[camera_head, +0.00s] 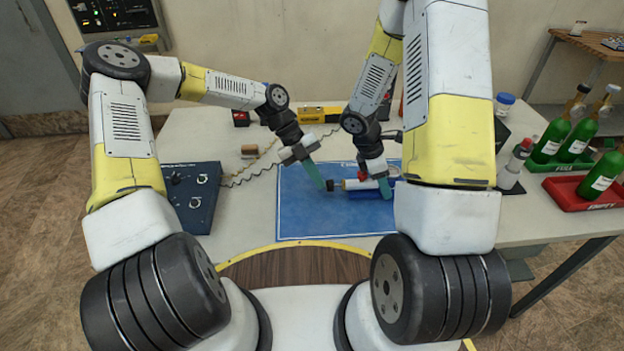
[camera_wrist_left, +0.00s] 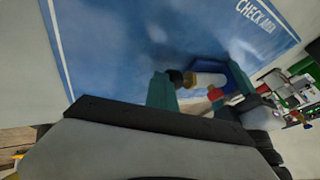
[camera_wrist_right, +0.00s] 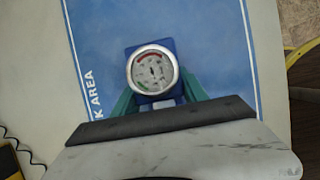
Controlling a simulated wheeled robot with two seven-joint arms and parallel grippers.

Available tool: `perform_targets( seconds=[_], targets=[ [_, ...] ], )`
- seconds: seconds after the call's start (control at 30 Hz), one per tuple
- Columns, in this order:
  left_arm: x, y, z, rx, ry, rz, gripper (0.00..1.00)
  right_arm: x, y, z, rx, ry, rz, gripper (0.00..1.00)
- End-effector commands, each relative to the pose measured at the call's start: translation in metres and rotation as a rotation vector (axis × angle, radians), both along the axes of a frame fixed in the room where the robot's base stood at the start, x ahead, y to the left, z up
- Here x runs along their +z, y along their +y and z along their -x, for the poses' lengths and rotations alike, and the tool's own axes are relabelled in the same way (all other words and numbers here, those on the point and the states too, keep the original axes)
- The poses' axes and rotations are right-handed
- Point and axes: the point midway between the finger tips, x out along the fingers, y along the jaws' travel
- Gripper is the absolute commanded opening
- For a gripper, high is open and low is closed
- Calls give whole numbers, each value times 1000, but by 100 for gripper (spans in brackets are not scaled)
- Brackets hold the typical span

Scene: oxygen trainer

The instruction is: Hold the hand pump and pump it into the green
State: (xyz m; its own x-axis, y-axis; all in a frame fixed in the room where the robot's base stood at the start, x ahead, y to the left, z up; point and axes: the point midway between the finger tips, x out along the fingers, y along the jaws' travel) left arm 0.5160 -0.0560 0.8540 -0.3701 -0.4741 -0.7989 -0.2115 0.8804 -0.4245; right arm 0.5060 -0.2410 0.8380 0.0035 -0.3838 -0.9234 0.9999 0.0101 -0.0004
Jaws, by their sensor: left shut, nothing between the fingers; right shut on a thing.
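The left wrist view shows the knob (camera_wrist_left: 175,77) just beyond the teal fingers. My right gripper (camera_head: 384,186) is shut on the pump's blue body. In the right wrist view the round gauge (camera_wrist_right: 153,72) sits between the teal fingers, with red and green arcs; its needle reading is too small to tell.
The blue mat (camera_head: 300,215) is mostly clear in front of the pump. A dark control box (camera_head: 190,195) stands at the left with a coiled cord. A yellow-and-black device (camera_head: 322,114) is at the back.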

Motion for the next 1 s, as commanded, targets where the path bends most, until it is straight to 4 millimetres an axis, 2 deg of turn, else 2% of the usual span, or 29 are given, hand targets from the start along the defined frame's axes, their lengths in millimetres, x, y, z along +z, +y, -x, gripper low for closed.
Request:
perform_targets(
  seconds=[0.03,0.13,0.5,0.63,0.77,1.0],
  targets=[
    [0,-11,1,-5,-1,2,0,0,1,0,2,-1,-1,0],
    [0,-23,1,-3,0,2,0,0,1,-1,2,-1,-2,0],
    [0,-23,1,-2,1,3,0,0,3,-1,4,-2,-5,0],
    [0,-10,0,0,1,2,0,0,3,-1,4,-2,-5,0],
    [0,16,0,4,1,0,0,0,3,-1,3,-3,-4,0],
    [43,44,-21,4,-3,-1,0,0,2,-1,2,-1,-3,0]
  ],
)
